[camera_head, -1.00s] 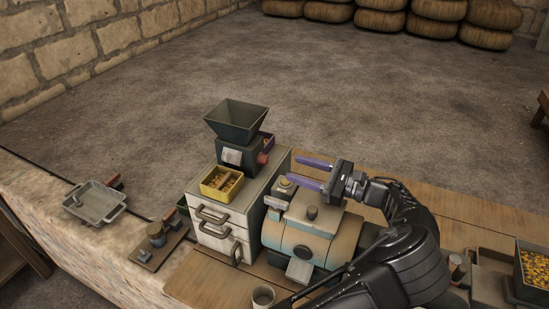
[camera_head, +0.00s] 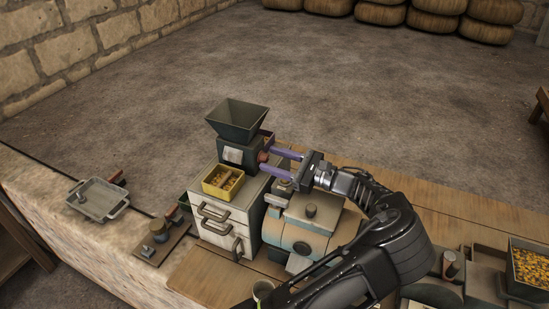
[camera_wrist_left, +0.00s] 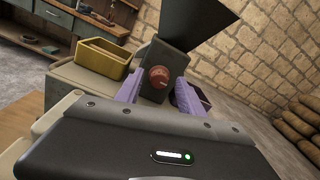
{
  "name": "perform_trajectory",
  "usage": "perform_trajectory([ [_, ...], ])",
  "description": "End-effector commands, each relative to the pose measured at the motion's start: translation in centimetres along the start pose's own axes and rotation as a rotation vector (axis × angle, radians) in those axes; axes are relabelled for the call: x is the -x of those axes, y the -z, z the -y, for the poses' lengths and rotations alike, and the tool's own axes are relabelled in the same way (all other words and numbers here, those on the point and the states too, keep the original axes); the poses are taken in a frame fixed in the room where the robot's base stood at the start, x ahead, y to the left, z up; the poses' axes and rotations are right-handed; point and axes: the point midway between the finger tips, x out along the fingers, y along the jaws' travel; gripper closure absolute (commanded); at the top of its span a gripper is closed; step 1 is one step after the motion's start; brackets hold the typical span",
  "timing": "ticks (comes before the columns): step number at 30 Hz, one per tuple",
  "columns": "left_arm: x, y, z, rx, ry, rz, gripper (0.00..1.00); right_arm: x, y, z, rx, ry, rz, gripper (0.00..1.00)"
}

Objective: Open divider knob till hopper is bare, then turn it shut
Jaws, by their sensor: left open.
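The dark green hopper (camera_head: 237,116) sits on a dark divider block (camera_head: 238,156) atop a pale drawer cabinet (camera_head: 240,205). No grain shows on its visible inner walls; its bottom is hidden. The red divider knob (camera_head: 263,157) is on the block's right side and shows face-on in the left wrist view (camera_wrist_left: 159,77). My left gripper (camera_head: 268,158) is open, with its purple fingers on either side of the knob; I cannot tell whether they touch it. A yellow divided tray (camera_head: 224,189) with grain stands in front of the block. My right gripper is not in view.
A dark purple tray (camera_head: 267,135), partly hidden, is behind the block. A blue and tan engine (camera_head: 305,235) stands close right of the cabinet, under my arm. A grain box (camera_head: 528,291) is at far right and a metal pan (camera_head: 97,199) at left.

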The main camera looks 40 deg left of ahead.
Motion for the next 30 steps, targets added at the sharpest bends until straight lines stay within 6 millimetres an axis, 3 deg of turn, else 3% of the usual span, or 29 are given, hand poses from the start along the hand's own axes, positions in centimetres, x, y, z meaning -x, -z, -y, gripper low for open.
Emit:
perform_trajectory([
  [5, 0.01, 0.04, -0.01, 0.0, 0.0, 0.0, 0.54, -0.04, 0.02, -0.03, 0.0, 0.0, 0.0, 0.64],
  [22, 0.03, 0.02, 0.01, 0.0, 0.0, 0.0, 1.0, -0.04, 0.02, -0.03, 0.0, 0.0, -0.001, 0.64],
  [30, 0.04, 0.02, 0.02, 0.001, 0.0, 0.0, 1.0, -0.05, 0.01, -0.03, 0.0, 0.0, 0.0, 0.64],
])
